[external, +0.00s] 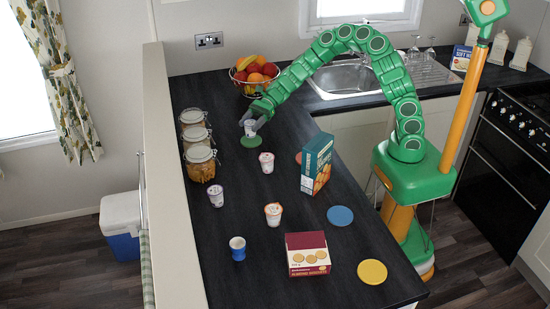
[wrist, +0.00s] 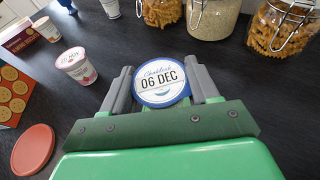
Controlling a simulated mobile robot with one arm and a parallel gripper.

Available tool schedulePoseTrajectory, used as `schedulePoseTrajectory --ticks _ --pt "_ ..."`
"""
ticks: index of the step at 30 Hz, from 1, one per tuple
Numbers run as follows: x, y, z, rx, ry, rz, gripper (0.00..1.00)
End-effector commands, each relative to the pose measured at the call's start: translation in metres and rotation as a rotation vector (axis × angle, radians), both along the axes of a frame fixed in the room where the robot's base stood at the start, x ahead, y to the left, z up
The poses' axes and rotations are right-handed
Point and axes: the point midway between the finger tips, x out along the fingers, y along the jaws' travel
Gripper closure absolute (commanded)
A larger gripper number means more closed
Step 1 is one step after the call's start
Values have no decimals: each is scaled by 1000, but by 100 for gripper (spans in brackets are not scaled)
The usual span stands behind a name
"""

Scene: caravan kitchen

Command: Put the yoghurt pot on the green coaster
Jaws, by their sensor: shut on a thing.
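My gripper (external: 250,121) is shut on a white yoghurt pot (external: 250,129) at the far left part of the dark worktop. In the wrist view the pot's round lid (wrist: 161,82), blue-rimmed and printed "06 DEC", sits upright-facing between the two grey fingers. The green coaster (external: 251,142) lies just below the pot in the external view. I cannot tell whether the pot touches it or hangs slightly above.
Other pots (external: 267,162) (external: 215,195) (external: 273,213) stand nearer, with a blue cup (external: 238,248). Glass jars (external: 200,163) line the left edge; a fruit bowl (external: 254,76) is behind. A teal box (external: 317,163), red box (external: 307,254), blue coaster (external: 340,215) and yellow coaster (external: 372,271) lie right.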

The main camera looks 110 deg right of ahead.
Motion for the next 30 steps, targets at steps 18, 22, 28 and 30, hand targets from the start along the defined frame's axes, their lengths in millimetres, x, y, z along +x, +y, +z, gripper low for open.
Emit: schedulePoseTrajectory --ticks 18,22,28,30 --pt "0 0 -24 -1 1 0 36" --pt "0 0 -24 -1 1 0 16" --pt "0 0 -23 -1 1 0 15" --pt "0 0 -23 -1 1 0 15"
